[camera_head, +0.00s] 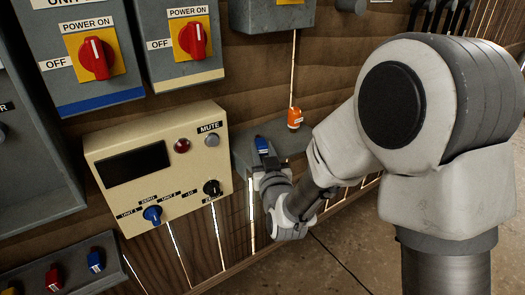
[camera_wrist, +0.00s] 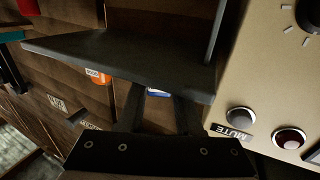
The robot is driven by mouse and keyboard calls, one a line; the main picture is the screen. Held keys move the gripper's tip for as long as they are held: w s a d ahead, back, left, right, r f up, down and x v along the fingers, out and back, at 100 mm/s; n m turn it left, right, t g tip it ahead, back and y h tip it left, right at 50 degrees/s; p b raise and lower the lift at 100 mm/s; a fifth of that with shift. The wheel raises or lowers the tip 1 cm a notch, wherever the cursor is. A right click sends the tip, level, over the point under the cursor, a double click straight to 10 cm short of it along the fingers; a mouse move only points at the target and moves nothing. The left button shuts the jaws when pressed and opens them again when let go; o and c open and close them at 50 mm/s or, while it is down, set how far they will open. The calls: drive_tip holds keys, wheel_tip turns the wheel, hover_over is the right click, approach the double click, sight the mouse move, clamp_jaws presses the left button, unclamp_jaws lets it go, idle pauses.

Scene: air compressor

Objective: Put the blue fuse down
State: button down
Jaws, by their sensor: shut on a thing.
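My gripper (camera_head: 264,165) is shut on the blue fuse (camera_head: 262,145). In the head view the fuse's blue top shows above the fingers, in front of the grey ledge (camera_head: 243,133) on the wooden wall. In the wrist view a small blue and white part of the fuse (camera_wrist: 158,92) shows between the two dark fingers (camera_wrist: 158,112). I cannot tell whether the fuse touches the ledge.
The cream control box (camera_head: 110,150) is close on the left. Red power switches (camera_head: 95,58) are on grey boxes above. A grey tray (camera_head: 70,262) with red and blue fuses is at lower left.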

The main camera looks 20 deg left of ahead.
drive_tip(key=c, duration=0.6)
unclamp_jaws()
drive_tip(key=shift+f, duration=0.1)
drive_tip(key=shift+r+p, duration=0.25)
drive_tip(key=shift+p, duration=0.1)
drive_tip(key=v, duration=0.6)
drive_tip(key=shift+s, duration=0.2)
drive_tip(key=shift+d+r+p, duration=0.1)
drive_tip(key=shift+r+p, duration=0.05)
drive_tip(key=shift+p, duration=0.95)
drive_tip(key=p, duration=1.3)
approach(263, 150)
drive_tip(key=shift+s+d, duration=0.3)
drive_tip(key=shift+s, duration=0.35)
